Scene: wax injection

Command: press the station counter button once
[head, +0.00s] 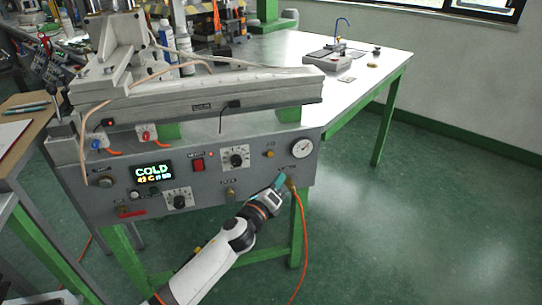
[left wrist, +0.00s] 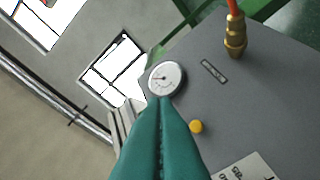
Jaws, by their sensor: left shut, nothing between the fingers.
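A small yellow button (head: 270,154) sits on the front of the grey station panel (head: 213,185), left of the round gauge. It also shows in the left wrist view (left wrist: 196,127), just right of the fingers. No label naming it as the counter is readable. My left gripper (head: 279,181) has teal fingers, shut and empty, in front of the panel's lower right part. In the left wrist view the shut fingertips (left wrist: 160,101) appear just below the gauge and apart from the yellow button. My right gripper is not in view.
The white gauge (head: 302,148) and a brass fitting with an orange hose (head: 302,230) are close to the left gripper. A red switch (head: 198,164), dials and a lit display (head: 154,173) lie further left. The green floor at right is clear.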

